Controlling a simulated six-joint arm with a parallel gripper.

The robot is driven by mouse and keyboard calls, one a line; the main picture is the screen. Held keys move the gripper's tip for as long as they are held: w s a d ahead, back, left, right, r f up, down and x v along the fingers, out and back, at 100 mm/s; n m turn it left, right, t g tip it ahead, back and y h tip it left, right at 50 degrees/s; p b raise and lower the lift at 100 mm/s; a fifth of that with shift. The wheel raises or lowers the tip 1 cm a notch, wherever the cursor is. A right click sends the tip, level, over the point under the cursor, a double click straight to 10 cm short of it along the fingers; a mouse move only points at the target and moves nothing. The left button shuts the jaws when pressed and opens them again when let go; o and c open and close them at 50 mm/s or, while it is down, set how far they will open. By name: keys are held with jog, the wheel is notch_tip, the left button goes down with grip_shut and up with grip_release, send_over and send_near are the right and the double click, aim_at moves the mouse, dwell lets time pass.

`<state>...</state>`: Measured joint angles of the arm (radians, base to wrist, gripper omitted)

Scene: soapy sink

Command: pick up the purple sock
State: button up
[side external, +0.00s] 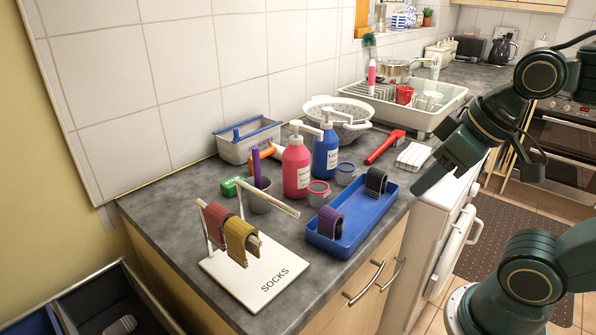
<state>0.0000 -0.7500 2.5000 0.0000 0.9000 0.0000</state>
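The purple sock (330,222) stands folded in an arch at the near-left end of the blue tray (350,240) on the counter. A black sock (376,182) stands in the same tray toward its far end. My gripper (436,172) is at the right, raised beyond the tray's right side and apart from both socks. Its fingers are dark and seen at an angle, so I cannot tell whether they are open. No sock shows at it.
A white rack labelled SOCKS (262,282) holds red (215,222) and yellow (238,240) socks left of the tray. Pink (297,170) and blue (326,152) pump bottles stand behind it. A red-handled tool (384,147) and a dish rack (440,118) are farther back.

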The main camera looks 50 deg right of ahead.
jog(key=shift+w, duration=0.1)
jog(key=m+g, duration=0.1)
jog(key=g, duration=0.3)
send_near(332, 210)
jog(key=shift+w+a+f, duration=0.1)
jog(key=shift+w+f, duration=0.05)
jog(key=shift+f, duration=1.25)
jog(key=shift+w+d+f, duration=0.1)
jog(key=shift+w+f, duration=0.1)
jog(key=shift+f, duration=1.15)
jog(key=shift+w+a+f, duration=0.1)
jog(key=shift+w+f, duration=0.05)
jog(key=shift+f, duration=1.25)
jog(key=shift+w+f, duration=0.15)
jog(key=shift+f, duration=1.15)
jog(key=shift+w+f, duration=0.15)
jog(key=shift+f, duration=1.15)
